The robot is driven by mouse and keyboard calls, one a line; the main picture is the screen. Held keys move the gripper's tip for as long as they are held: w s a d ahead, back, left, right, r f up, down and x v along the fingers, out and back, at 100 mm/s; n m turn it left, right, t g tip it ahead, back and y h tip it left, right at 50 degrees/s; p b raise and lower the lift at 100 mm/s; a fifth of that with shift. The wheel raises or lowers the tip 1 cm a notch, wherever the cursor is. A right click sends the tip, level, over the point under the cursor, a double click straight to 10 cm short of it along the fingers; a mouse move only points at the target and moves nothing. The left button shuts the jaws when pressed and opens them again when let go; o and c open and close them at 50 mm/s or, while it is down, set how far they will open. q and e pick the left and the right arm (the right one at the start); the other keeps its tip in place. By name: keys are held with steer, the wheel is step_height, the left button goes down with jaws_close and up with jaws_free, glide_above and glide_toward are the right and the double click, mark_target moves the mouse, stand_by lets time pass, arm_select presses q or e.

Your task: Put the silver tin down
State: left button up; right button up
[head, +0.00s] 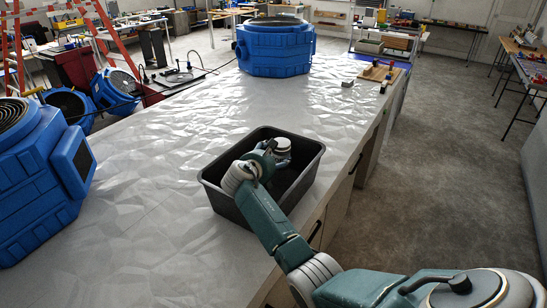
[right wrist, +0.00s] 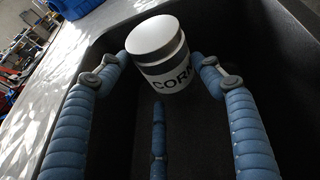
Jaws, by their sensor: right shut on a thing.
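The silver tin (right wrist: 165,62) has a pale grey lid and a white band with dark letters reading "CORN". In the right wrist view it is between the fingertips of my right gripper (right wrist: 160,78), which is shut on it. The tin is inside a dark grey bin (right wrist: 90,45); I cannot tell if it touches the bin's floor. In the head view my right arm reaches into the same bin (head: 228,205), with my right gripper (head: 277,152) over its far half. My left gripper is not in view.
The bin stands near the right edge of a long, shiny, crumpled-looking grey worktop (head: 160,150). A blue blower (head: 275,48) stands at the far end and another (head: 40,180) at the left. A wooden board (head: 378,72) lies far right.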

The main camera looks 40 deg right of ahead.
steer(key=shift+f, duration=0.1)
stand_by(0.3)
steer(key=shift+f, duration=0.35)
steer(key=o, duration=1.8)
steer(key=shift+a, duration=0.1)
steer(key=shift+s+a+r, duration=0.1)
steer(key=shift+a+r, duration=0.1)
steer(key=shift+r, duration=0.45)
steer(key=b+v, duration=0.1)
steer(key=v, duration=1)
steer(key=shift+s+a, duration=0.15)
steer(key=shift+s, duration=0.1)
steer(key=shift+r, duration=0.15)
